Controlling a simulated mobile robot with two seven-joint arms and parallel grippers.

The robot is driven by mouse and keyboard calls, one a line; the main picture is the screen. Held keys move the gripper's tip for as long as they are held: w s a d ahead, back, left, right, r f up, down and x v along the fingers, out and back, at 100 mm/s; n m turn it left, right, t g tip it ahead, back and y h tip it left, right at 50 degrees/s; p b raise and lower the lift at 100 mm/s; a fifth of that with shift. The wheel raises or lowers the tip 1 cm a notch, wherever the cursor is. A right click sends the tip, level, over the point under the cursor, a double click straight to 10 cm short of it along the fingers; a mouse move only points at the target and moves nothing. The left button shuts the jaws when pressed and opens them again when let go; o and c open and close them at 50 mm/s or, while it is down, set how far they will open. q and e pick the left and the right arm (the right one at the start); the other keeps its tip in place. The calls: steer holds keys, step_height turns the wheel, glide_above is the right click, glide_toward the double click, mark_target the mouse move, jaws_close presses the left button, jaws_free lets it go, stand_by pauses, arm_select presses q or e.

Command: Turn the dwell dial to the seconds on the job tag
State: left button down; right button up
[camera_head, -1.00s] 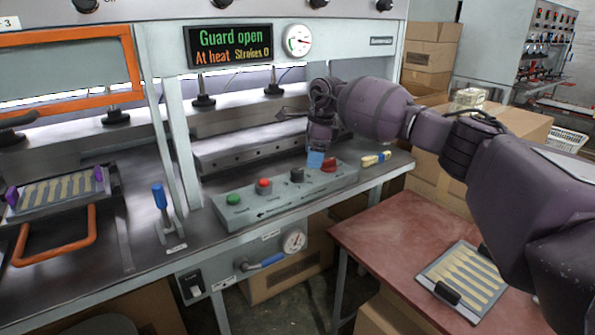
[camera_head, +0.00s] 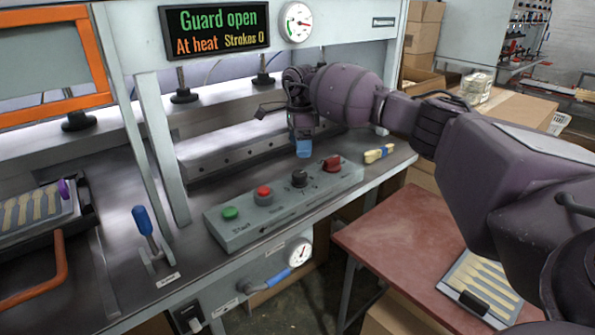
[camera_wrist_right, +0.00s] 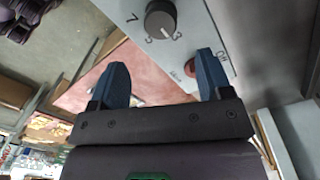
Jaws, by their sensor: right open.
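The dwell dial is a black round knob (camera_head: 299,178) on the grey control panel (camera_head: 240,232), between a red button and a red switch. In the right wrist view the knob (camera_wrist_right: 160,18) shows at the top, with the numbers 7, 5 and 3 around it. Its exact pointer setting is hard to tell. My right gripper (camera_head: 303,150) hangs just above and behind the dial in the head view. In the wrist view my right gripper (camera_wrist_right: 162,68) is open, with its blue fingers apart and empty. My left gripper is out of view. I cannot make out a job tag.
A green button (camera_head: 230,213), red button (camera_head: 263,195) and red switch (camera_head: 331,163) share the panel. A blue-handled lever (camera_head: 143,222) stands left. A display (camera_head: 216,31) reads "Guard open, At heat, Strokes 0".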

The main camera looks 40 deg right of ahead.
mark_target(300, 173)
step_height(300, 173, down, 8)
steer(key=shift+s+f, duration=0.1)
steer(key=shift+s, duration=0.05)
steer(key=shift+f, duration=0.45)
steer(key=shift+c, duration=0.6)
steer(key=c, duration=0.8)
